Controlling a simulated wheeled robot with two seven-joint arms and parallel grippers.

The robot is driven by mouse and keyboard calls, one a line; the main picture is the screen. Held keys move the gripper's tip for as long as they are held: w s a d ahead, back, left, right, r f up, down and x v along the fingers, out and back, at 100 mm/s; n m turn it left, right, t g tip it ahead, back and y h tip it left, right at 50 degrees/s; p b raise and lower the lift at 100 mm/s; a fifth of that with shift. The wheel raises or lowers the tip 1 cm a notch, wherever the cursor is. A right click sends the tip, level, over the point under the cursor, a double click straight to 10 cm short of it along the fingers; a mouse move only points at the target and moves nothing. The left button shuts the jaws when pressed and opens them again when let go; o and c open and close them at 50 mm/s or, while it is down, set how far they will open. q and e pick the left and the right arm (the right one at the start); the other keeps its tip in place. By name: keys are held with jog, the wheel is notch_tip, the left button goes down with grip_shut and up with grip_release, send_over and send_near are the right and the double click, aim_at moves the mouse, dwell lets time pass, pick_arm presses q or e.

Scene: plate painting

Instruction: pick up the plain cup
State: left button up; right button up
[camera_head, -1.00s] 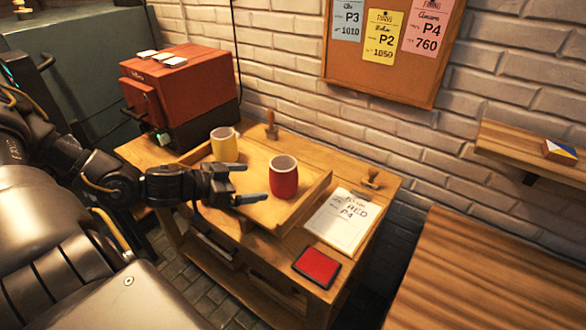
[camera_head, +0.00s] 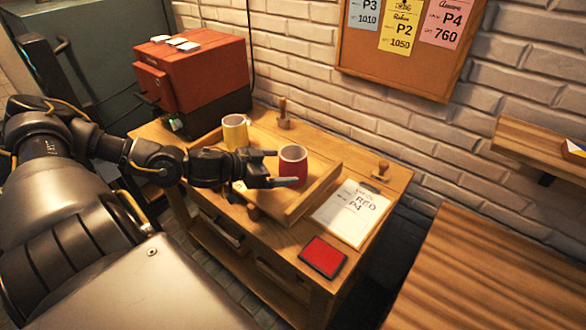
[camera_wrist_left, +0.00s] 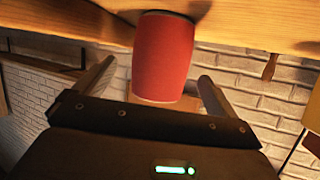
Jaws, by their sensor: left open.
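A red cup (camera_head: 292,163) with a pale inside stands upright on a wooden tray (camera_head: 318,192); no marking shows on its visible side. A yellow cup (camera_head: 235,133) stands on the tray behind and to the left. My left gripper (camera_head: 284,168) is open and level at the red cup, its fingers pointing right toward it. In the left wrist view, which is upside down, the red cup (camera_wrist_left: 163,58) shows ahead, between the two fingers in the picture. I cannot tell whether either finger touches it. My right gripper is not in view.
The tray lies on a wooden bench beside a red machine (camera_head: 192,75). A paper sheet (camera_head: 350,212), a red pad (camera_head: 323,257) and two wooden stampers (camera_head: 284,118) (camera_head: 381,170) are on the bench. A brick wall with a notice board (camera_head: 400,60) stands behind.

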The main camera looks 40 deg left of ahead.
pick_arm(q)
jog(key=p+x, duration=0.1)
jog(key=x, duration=0.2)
jog(key=shift+w+f, duration=0.1)
jog(key=shift+w, duration=0.25)
jog(key=shift+p+x, duration=0.3)
jog(key=shift+x, duration=0.45)
jog(key=shift+d+f, duration=0.1)
jog(key=c, duration=1.2)
jog(key=shift+c, duration=0.2)
notch_tip(320, 180, up, 18)
jog(key=p, duration=0.1)
jog(key=shift+p, duration=0.35)
